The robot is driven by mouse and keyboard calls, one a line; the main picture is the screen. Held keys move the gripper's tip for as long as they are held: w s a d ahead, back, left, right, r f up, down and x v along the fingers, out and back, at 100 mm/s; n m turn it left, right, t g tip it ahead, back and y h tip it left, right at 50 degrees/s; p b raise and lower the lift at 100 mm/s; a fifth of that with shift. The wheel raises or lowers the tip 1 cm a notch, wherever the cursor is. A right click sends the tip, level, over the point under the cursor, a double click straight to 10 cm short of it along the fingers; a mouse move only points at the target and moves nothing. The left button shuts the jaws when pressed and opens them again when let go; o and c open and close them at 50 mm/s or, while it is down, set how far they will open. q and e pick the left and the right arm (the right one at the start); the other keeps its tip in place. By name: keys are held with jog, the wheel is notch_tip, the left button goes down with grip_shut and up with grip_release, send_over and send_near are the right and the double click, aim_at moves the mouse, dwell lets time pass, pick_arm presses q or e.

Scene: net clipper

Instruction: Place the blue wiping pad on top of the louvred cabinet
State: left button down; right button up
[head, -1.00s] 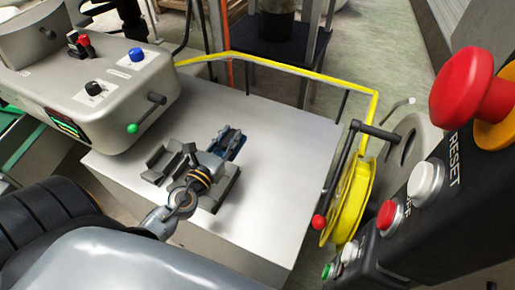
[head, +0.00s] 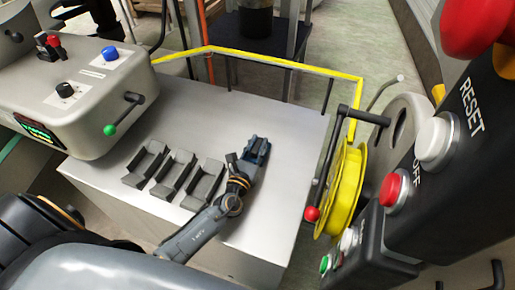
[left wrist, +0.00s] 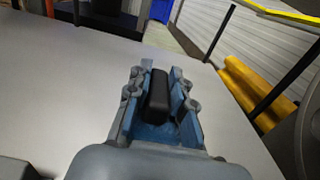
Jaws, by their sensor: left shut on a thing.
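My left gripper (head: 258,148) is over the right part of a flat grey metal top (head: 285,125), to the right of three grey holders. It is shut on a dark, rounded block (left wrist: 157,95), which sits between its blue-grey fingers in the left wrist view. The block looks black there, so I cannot tell if it is the blue wiping pad. No other pad is clear in view. The grey top belongs to a box-like cabinet; no louvres show on the parts I see. My right gripper is not in view.
Three empty grey holders (head: 176,172) stand in a row on the top. A control console (head: 85,85) with a green-knobbed lever is at left. A yellow reel (head: 344,190) with a red-knobbed crank and a button panel (head: 425,170) are at right. A yellow rail (head: 285,62) runs behind.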

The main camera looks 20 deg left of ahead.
pick_arm(q)
jog(key=shift+f, duration=0.3)
jog(key=shift+f, duration=0.15)
jog(key=c, duration=1.2)
grip_release()
jog(key=shift+r, duration=0.2)
jog(key=s, duration=0.7)
jog(key=s+b, duration=0.1)
jog(key=s, duration=0.2)
jog(key=shift+s+d+f, duration=0.15)
jog(key=shift+s+d, duration=0.1)
jog(key=shift+s, duration=0.05)
jog(key=shift+s+d, duration=0.1)
jog(key=shift+s, duration=0.65)
